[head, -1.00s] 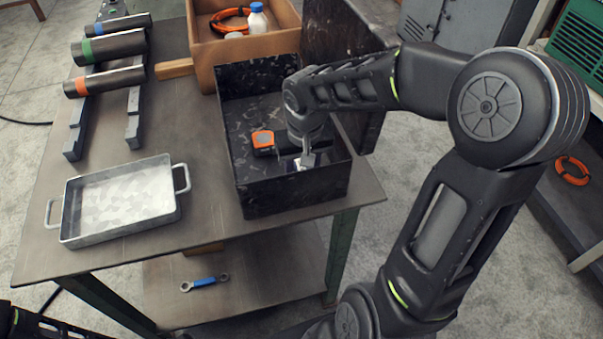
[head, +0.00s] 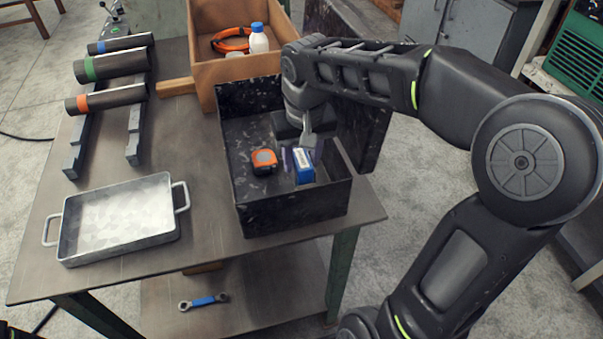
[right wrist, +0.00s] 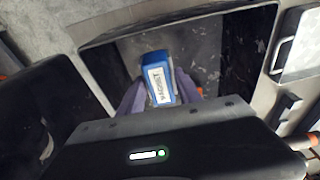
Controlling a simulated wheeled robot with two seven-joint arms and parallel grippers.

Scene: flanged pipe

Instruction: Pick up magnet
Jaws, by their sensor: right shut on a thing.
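The magnet is a small blue block with a white label (head: 304,167), over the right half of the black box in the head view. In the right wrist view the magnet (right wrist: 160,80) sits between my two fingers, its label facing the camera. My right gripper (head: 297,158) is shut on the magnet, within the walls of the black box (head: 293,218). Whether the magnet is clear of the box floor is hard to tell. My left gripper does not show.
An orange and black tape measure (head: 264,161) lies in the box to the left of the magnet. A metal tray (head: 118,222) stands at the left. Several pipes (head: 110,66) rest on bars at the back left. A brown bin (head: 262,66) stands behind the box.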

